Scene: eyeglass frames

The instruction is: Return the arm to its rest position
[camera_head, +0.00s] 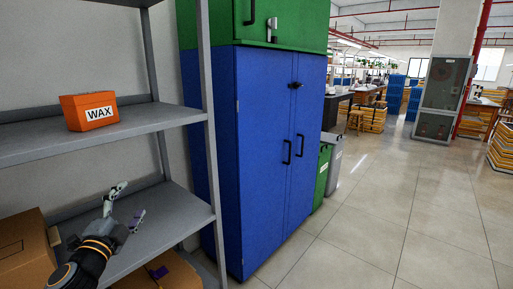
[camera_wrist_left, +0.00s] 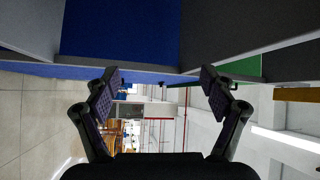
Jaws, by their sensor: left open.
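My left arm comes in at the lower left of the head view. Its gripper (camera_head: 127,206) is in front of the lower part of the grey shelf rack, with its fingers apart. In the left wrist view the two fingers of the gripper (camera_wrist_left: 160,88) stand wide apart with nothing between them. The wrist view is turned on its side. My right gripper is in neither view.
An orange WAX box (camera_head: 89,111) stands on the rack's middle shelf (camera_head: 150,121). A cardboard box (camera_head: 28,247) is at the lower left, with another lower down (camera_head: 160,272). A blue cabinet (camera_head: 262,150) stands beside the rack. The floor (camera_head: 390,215) at right is clear.

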